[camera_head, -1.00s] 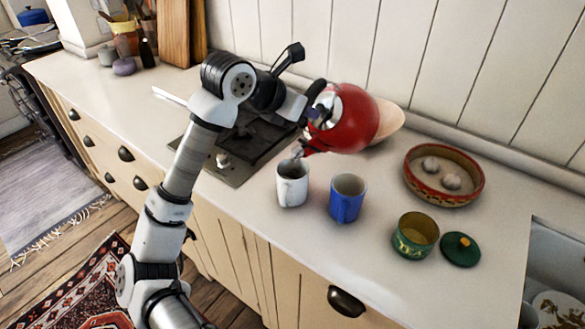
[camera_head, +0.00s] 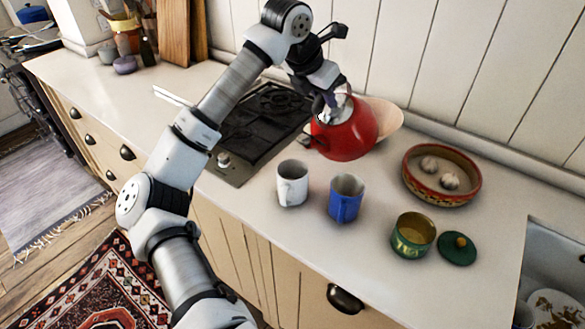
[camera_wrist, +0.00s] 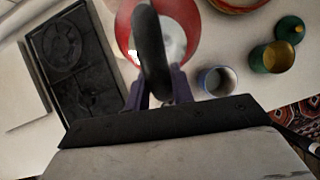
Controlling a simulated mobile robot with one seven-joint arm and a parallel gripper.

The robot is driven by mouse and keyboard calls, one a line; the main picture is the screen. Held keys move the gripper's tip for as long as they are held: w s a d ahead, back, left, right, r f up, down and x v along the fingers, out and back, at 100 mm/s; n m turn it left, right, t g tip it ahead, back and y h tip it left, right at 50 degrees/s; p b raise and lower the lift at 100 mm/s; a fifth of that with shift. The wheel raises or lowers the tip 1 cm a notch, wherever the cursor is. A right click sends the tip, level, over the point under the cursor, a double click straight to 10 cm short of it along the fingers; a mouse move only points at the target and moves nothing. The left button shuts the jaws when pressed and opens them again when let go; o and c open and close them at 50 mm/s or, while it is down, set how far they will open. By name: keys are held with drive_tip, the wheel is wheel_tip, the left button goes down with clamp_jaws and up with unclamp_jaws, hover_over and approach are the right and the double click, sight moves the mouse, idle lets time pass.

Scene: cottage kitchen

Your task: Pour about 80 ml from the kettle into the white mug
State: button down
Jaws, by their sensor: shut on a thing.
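The red kettle (camera_head: 350,135) is upright behind the mugs, at or just above the counter; I cannot tell whether its base touches. My gripper (camera_head: 335,100) is shut on its dark handle from above. The wrist view shows the handle (camera_wrist: 150,45) between the fingers (camera_wrist: 160,88), with the red kettle body (camera_wrist: 185,12) beyond. The kettle's spout points left in the head view, apart from the mug. The white mug (camera_head: 292,188) stands upright near the counter's front edge, left of the blue mug. Its contents cannot be made out. I cannot make it out in the wrist view.
The blue mug (camera_head: 345,203) stands close right of the white mug. The black hob (camera_head: 258,125) is left of the kettle. A pale bowl (camera_head: 385,118) is behind the kettle. A red bowl (camera_head: 440,190), green tea tin (camera_head: 412,238) and green lid (camera_head: 457,250) are at right.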

sight(349, 89)
drive_tip(key=shift+g+y, duration=0.6)
drive_tip(key=shift+y, duration=0.1)
drive_tip(key=shift+w+d+r, duration=1.15)
drive_tip(key=shift+w+d, duration=0.2)
drive_tip(key=shift+d, duration=0.05)
drive_tip(key=shift+g+y, duration=0.9)
drive_tip(key=shift+w+d+r, duration=0.4)
drive_tip(key=shift+w+d, duration=0.3)
drive_tip(key=shift+w, duration=0.05)
drive_tip(key=shift+w+d+r, duration=0.35)
drive_tip(key=shift+w+d, duration=0.35)
drive_tip(key=shift+w+d+r+g+y, duration=0.5)
drive_tip(key=shift+w+d+r, duration=0.2)
drive_tip(key=shift+w, duration=0.15)
drive_tip(key=shift+w+d+r, duration=0.1)
drive_tip(key=shift+d+r, duration=0.05)
